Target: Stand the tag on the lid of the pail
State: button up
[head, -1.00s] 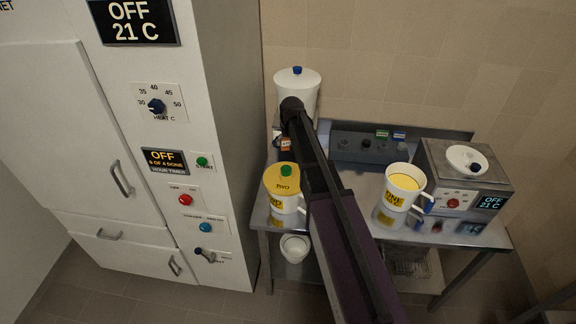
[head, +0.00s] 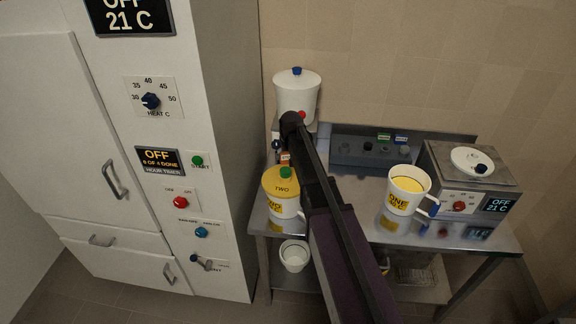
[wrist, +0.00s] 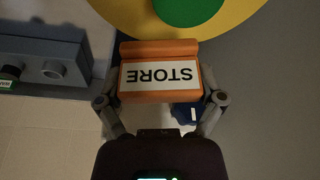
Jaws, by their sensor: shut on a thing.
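The pail marked TWO (head: 283,207) stands on the steel table, with a yellow lid (head: 272,189) and a green knob (head: 285,172) on it. The orange tag (wrist: 160,95) has a white label reading STORE, upside down in the wrist view. My gripper (wrist: 161,101) is shut on the tag, a finger at each side. In the wrist view, the lid (wrist: 112,12) and green knob (wrist: 187,6) are just beyond the tag. In the head view, the tag (head: 285,157) shows just behind the lid; I cannot tell whether they touch. My arm hides most of the gripper there.
An open pail marked ONE (head: 402,203) with yellow contents stands right of my arm. A steel unit (head: 472,182) with a white lid stands at the right. A white canister (head: 296,92) is at the back. A tall white cabinet (head: 70,130) borders the left.

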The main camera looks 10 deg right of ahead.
jog(key=shift+f+b, duration=1.9)
jog(key=shift+f, duration=0.1)
jog(key=o, duration=0.7)
jog(key=shift+o, duration=0.2)
jog(key=p+v, duration=1.1)
jog(key=v, duration=0.1)
jog(key=shift+p, duration=0.3)
jog(key=shift+s, duration=0.1)
